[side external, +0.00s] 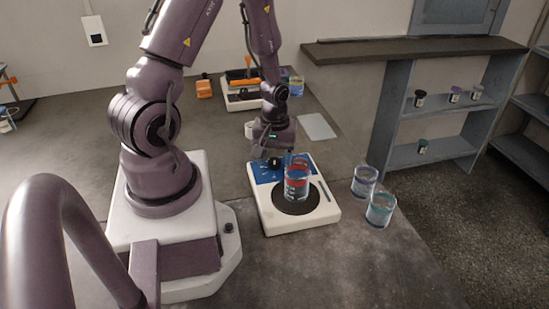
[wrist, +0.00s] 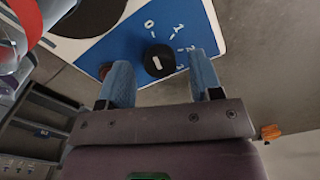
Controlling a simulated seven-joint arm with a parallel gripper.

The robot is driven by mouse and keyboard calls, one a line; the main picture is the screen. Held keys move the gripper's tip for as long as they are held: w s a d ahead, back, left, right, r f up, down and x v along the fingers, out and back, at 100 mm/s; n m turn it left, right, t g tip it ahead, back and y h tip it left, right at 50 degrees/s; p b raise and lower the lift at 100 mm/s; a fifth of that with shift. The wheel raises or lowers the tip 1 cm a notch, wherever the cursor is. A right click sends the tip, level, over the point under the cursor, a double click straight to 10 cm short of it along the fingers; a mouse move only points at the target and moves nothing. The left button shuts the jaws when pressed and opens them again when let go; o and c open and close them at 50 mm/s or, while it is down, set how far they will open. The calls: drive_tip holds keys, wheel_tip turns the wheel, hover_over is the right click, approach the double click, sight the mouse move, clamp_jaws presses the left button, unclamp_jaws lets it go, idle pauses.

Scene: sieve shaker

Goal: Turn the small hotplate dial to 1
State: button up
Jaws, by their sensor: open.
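The small hotplate (side external: 268,220) is white with a blue control panel (side external: 262,176) and a round dark heating plate. In the wrist view its black dial (wrist: 159,61) sits on the blue panel (wrist: 120,42), with white numbers from 0 around it. A white mark shows on the dial; which number it points to is unclear. My gripper (wrist: 161,66) is open, with one blue finger on each side of the dial and gaps to it. In the side view my gripper (side external: 273,152) is just above the dial (side external: 274,163), pointing down.
A beaker with red and blue contents (side external: 297,183) stands on the heating plate, close to my gripper. Two more beakers (side external: 365,181) (side external: 380,210) stand right of the hotplate. Behind are an orange-topped device (side external: 240,88) and a pale flat pad (side external: 317,127). The front bench is clear.

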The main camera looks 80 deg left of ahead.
drive_tip(key=shift+f, duration=0.45)
drive_tip(key=c, duration=0.9)
drive_tip(key=shift+m, duration=0.3)
drive_tip(key=m, duration=0.9)
drive_tip(key=shift+r+m, duration=0.1)
drive_tip(key=shift+m, duration=0.2)
